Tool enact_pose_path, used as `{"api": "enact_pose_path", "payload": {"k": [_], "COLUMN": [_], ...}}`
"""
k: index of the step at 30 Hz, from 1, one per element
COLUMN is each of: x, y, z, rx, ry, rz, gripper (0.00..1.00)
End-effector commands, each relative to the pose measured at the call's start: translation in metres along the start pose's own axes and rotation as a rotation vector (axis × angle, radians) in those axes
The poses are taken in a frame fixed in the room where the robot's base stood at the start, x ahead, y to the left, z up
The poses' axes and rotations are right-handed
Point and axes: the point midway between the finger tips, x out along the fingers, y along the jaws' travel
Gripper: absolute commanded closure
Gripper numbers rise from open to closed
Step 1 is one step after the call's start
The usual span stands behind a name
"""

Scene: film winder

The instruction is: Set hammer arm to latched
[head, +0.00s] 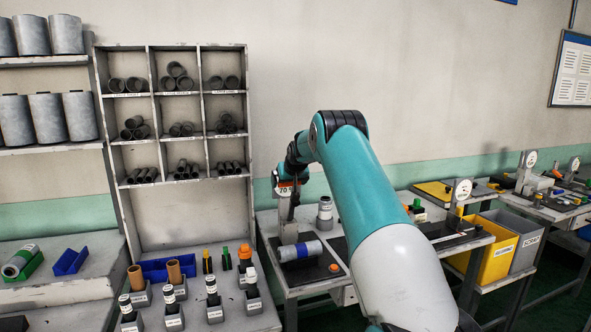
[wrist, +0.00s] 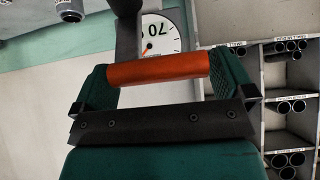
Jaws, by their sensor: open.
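The winder station (head: 318,273) has a dark base with a grey and blue roll (head: 301,251) lying across it and an orange button (head: 334,268) at its front right. A grey upright (head: 287,217) rises at its left, with a dial marked 70 at its top; the dial (wrist: 165,33) shows upside down in the wrist view. An orange-red bar (wrist: 158,70), apparently the hammer arm's grip, spans between the green fingers of my gripper (wrist: 163,78). My gripper is open around the bar. Whether the fingers touch it is unclear. The latch is not clearly visible.
A pigeonhole rack (head: 150,122) with dark tubes stands at the left. A grey bottle-like canister (head: 325,210) stands just behind the winder station. Several holders with small parts (head: 173,318) stand on the left bench. Yellow (head: 497,250) and grey bins are at the right.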

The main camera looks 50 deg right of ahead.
Motion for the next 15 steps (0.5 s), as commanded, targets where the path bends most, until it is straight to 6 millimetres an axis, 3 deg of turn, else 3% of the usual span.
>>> {"api": "enact_pose_path", "payload": {"k": [15], "x": [-0.118], "y": [0.001], "z": [0.003], "rx": [0.000], "ry": [0.002], "rz": [0.000], "gripper": [0.00]}}
